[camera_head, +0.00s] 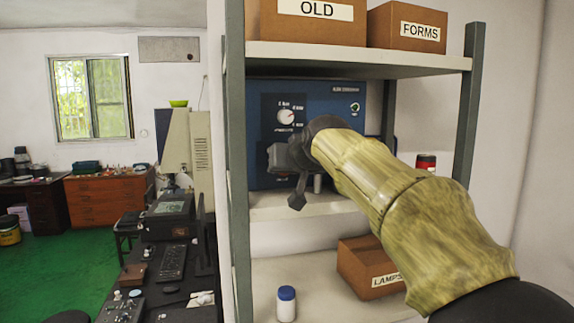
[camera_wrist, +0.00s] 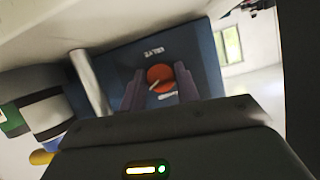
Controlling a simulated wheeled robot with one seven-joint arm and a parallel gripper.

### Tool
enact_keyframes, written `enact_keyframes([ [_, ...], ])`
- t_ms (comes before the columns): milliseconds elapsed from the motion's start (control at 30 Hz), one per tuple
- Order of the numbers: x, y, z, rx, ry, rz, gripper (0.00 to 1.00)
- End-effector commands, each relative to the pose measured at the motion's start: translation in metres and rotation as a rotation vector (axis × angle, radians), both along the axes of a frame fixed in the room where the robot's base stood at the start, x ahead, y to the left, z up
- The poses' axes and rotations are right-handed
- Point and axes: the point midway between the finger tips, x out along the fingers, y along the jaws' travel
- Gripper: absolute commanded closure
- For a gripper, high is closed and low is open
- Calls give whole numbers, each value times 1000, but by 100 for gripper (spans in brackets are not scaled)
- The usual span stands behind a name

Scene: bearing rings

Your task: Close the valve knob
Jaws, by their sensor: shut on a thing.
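The valve knob (camera_wrist: 160,76) is a round orange-red knob with a pale pointer line, on a blue panel (camera_wrist: 203,60) under an upside-down label. My gripper (camera_wrist: 160,90) is shut on the knob, with one purplish finger on each side of it. In the head view my gripper (camera_head: 291,172) is at the front of the blue instrument box (camera_head: 345,92) on the middle shelf. There my gripper and wrist hide the knob.
A white dial (camera_head: 286,116) is on the box above my gripper. The shelf's grey post (camera_head: 236,180) and upper board (camera_head: 360,56) frame the space. A red-labelled can (camera_head: 426,161) stands right of the box. A silver cylinder (camera_wrist: 90,85) shows left in the wrist view.

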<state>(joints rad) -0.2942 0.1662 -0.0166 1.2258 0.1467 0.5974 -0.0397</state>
Motion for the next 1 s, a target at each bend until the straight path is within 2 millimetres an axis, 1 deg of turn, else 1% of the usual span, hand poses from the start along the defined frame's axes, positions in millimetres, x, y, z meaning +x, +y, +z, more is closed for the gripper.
enact_keyframes([
  [700, -1, 5, -5, -656, -188, 2, 91],
  [1000, -1, 5, -5, -898, -256, 0, 91],
])
